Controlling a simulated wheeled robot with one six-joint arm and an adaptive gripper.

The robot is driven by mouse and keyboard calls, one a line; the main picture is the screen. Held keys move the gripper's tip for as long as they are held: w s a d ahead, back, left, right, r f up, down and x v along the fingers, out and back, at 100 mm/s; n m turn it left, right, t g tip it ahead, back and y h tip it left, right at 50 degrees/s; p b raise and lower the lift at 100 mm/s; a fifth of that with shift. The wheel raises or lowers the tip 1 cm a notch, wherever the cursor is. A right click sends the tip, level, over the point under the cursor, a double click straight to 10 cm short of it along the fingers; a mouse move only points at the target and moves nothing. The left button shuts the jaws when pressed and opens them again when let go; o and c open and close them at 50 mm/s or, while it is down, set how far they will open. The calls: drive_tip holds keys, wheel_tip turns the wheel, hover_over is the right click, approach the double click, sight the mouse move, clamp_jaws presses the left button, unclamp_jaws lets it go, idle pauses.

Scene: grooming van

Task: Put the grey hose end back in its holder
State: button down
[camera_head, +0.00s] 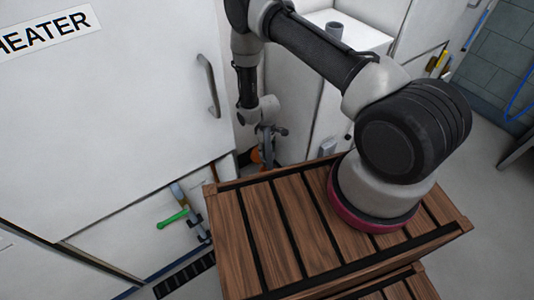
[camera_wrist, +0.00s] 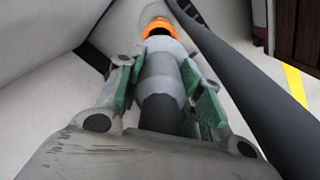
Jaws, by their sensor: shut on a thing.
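My gripper (camera_wrist: 160,88) is shut on the grey hose end (camera_wrist: 160,72), with its green-padded fingers on both sides of it. The hose end has a lighter grey collar and an orange ring (camera_wrist: 158,28) at its far end. In the head view my gripper (camera_head: 267,145) hangs low by the white cabinet, beyond the wooden slatted top. A bit of orange (camera_head: 257,155) shows beside it, and the rest of the hose end is mostly hidden. I cannot make out the holder for certain in either view.
A thick dark hose (camera_wrist: 245,80) runs close along the right of my gripper. The white heater cabinet (camera_head: 110,110) with a grey handle (camera_head: 208,85) stands at left. A green-handled valve (camera_head: 172,219) is low down.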

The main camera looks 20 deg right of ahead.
drive_tip(key=shift+r, duration=0.9)
